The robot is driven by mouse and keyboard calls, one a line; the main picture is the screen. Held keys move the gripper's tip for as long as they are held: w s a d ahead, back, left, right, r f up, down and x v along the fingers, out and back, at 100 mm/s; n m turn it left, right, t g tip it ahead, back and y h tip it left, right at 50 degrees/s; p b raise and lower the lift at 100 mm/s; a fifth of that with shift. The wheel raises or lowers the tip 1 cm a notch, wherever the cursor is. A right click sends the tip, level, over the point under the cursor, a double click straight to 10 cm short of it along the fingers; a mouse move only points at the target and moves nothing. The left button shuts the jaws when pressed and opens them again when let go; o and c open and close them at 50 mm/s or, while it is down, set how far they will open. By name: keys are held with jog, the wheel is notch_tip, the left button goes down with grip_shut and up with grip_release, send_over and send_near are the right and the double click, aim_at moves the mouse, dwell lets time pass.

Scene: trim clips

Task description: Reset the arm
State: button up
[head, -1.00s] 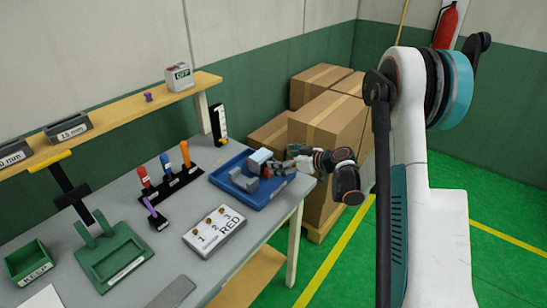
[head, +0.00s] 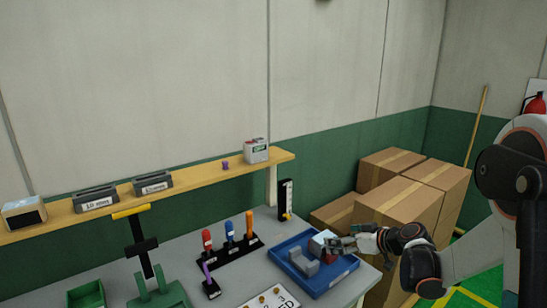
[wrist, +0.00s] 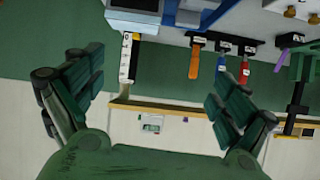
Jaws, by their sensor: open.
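My gripper (head: 344,243) is at the right end of the blue tray (head: 320,285) on the grey workbench, in the head view. In the wrist view my gripper (wrist: 155,98) shows its two dark green fingers spread wide apart, with nothing between them. The tray holds a grey block-like part (head: 303,262) and a pale, red-edged piece (head: 322,242) close to the fingers. Whether the fingers touch that piece cannot be told. My arm comes in from the right.
A rack of coloured-handled tools (head: 229,247) stands left of the tray. A black-and-white upright gauge (head: 286,200) is behind it. A wooden shelf (head: 205,182) runs along the wall. Cardboard boxes (head: 400,205) stand right of the bench. A green fixture (head: 160,296) is at front left.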

jog(key=s+a+r+m+g+h, duration=0.1)
jog(key=s+a+r, duration=0.15)
jog(key=s, duration=0.35)
jog(key=s+a+r+m+g+h+b, duration=0.1)
jog(key=s+a+r, duration=0.1)
jog(key=s+r, duration=0.3)
jog(key=s+a+r+m+h, duration=0.1)
jog(key=s+a+r, duration=0.15)
jog(key=s, duration=0.45)
jog(key=s+d+f+m+h, duration=0.1)
jog(key=s+d+h, duration=0.1)
jog(key=s, duration=0.6)
jog(key=s+d+f+m+h+b, duration=0.1)
jog(key=s+d+m, duration=0.1)
jog(key=s, duration=0.6)
jog(key=shift+s+g+h, duration=0.4)
